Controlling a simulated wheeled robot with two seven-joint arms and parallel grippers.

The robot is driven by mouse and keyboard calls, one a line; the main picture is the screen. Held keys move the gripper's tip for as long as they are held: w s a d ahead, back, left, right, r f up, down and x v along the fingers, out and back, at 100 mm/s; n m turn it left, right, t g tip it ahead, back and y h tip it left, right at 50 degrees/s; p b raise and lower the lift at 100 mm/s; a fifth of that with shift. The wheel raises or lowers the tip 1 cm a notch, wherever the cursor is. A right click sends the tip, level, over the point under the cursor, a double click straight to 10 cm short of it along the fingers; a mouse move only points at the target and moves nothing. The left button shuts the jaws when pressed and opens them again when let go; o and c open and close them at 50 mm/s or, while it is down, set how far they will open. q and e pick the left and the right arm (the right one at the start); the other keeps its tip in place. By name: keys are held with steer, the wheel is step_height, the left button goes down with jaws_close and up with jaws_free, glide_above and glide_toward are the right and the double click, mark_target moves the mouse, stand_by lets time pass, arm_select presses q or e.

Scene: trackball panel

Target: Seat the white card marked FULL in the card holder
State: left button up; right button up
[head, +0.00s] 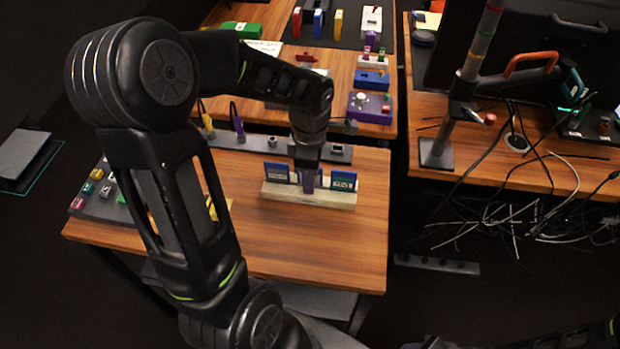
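The card holder (308,195) is a pale, low block near the middle of the wooden table. A blue-topped card (276,172) stands at its left part, and a dark card with a blue top and a white-lettered label (343,181) stands at its right end. My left gripper (308,181) points down over the middle of the holder, between these cards. Its fingertips are small and dark, with a purplish patch between them, and I cannot tell whether they grip anything. I cannot make out a white card marked FULL. My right gripper does not show.
A grey strip with plugs (256,143) runs behind the holder. A dark panel with coloured buttons (104,197) lies at the left, partly behind my arm. A purple box (371,106) stands at the back. The table front (330,245) is clear.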

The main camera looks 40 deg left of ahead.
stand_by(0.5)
arm_select(q)
jaws_close()
stand_by(0.4)
